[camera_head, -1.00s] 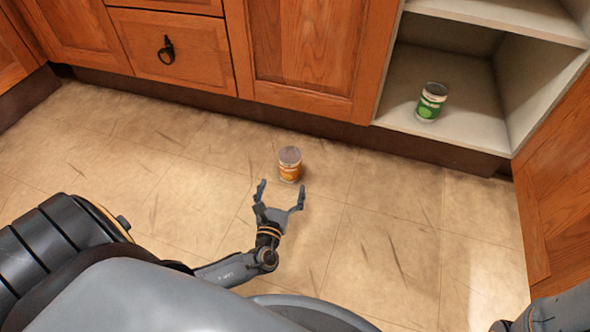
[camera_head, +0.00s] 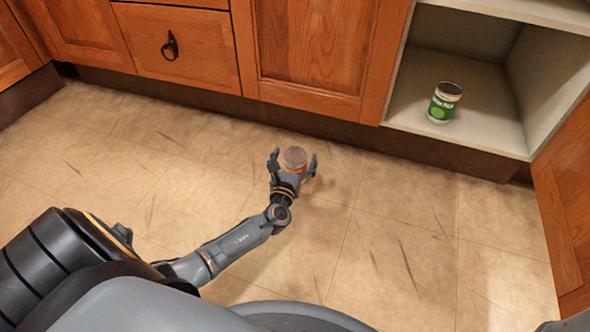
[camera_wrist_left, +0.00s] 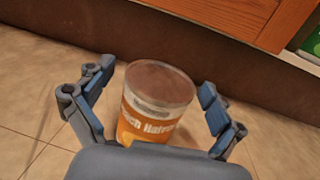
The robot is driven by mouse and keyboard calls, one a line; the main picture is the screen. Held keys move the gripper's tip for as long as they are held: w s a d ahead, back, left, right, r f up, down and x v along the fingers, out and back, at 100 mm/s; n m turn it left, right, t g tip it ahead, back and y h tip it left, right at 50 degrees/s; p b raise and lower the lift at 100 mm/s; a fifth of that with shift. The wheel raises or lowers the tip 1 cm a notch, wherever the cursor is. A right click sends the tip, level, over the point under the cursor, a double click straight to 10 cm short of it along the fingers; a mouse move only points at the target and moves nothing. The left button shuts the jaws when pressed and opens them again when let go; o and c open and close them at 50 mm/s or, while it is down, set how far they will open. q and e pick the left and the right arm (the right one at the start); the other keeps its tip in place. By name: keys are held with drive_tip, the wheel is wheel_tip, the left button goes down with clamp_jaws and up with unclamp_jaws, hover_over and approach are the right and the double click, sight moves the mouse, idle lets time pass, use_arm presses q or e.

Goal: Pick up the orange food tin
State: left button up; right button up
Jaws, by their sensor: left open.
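The orange food tin (camera_head: 295,158) stands upright on the tiled floor in front of the wooden cabinets. It has a grey-brown top and an orange and white label. My left gripper (camera_head: 294,163) is open, with its fingers on either side of the tin. In the left wrist view the tin (camera_wrist_left: 156,103) stands between the two spread fingers of the gripper (camera_wrist_left: 158,105), with a gap showing on the right side. The palm hides the tin's lower part. My right gripper is not in view.
A green tin (camera_head: 444,102) stands on the bottom shelf of the open cabinet (camera_head: 478,150) at the right. Wooden cabinet fronts (camera_head: 310,50) with a dark base run behind the orange tin. An open wooden door (camera_head: 565,195) stands at the right edge. The surrounding floor (camera_head: 400,235) is clear.

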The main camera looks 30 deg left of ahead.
use_arm(q)
drive_tip(key=c, duration=1.6)
drive_tip(key=shift+r, duration=0.1)
drive_tip(key=shift+c, duration=0.5)
drive_tip(key=shift+r, duration=0.1)
